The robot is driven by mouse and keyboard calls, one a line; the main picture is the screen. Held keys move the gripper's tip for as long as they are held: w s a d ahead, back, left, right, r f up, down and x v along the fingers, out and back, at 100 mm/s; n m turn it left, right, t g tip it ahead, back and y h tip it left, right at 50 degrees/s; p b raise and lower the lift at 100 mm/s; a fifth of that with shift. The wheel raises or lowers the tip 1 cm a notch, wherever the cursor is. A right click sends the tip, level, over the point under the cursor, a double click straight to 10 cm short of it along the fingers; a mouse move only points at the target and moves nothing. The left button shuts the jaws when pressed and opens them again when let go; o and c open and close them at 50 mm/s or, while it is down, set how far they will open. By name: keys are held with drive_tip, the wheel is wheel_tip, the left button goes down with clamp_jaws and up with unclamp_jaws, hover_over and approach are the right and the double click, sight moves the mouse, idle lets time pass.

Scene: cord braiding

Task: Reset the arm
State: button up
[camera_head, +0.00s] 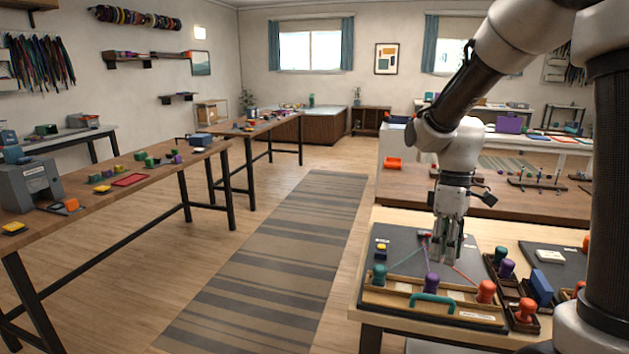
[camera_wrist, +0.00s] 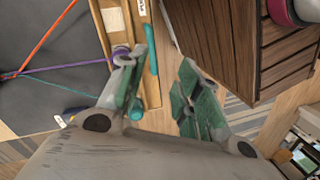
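My gripper (camera_head: 447,252) hangs fingers-down over the braiding board (camera_head: 470,240) on the near table. On the board's wooden rack stand a teal bobbin (camera_head: 379,275), a purple bobbin (camera_head: 432,283) and an orange bobbin (camera_head: 486,291). Teal, purple and red cords run from these to a small red-marked piece (camera_head: 425,237). A teal handle (camera_head: 431,300) sits at the rack's front. In the wrist view the left finger partly covers a purple bobbin (camera_wrist: 121,52).
A yellow-topped item (camera_head: 381,249) sits on the board's left. A wooden workbench (camera_head: 480,205) stands behind. The striped rug (camera_head: 280,260) is clear.

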drive_tip(key=s+d+r+m+t, duration=0.3)
drive_tip(key=s+r+m, duration=0.2)
drive_tip(key=s+r, duration=0.1)
drive_tip(key=s+d+r+m+t, duration=0.3)
drive_tip(key=s+r, duration=0.3)
drive_tip(key=s, duration=0.3)
drive_tip(key=shift+s+r+m+t, duration=0.3)
drive_tip(key=shift+m+t, duration=0.1)
drive_tip(key=shift+m, duration=0.5)
drive_tip(key=shift+d, duration=0.1)
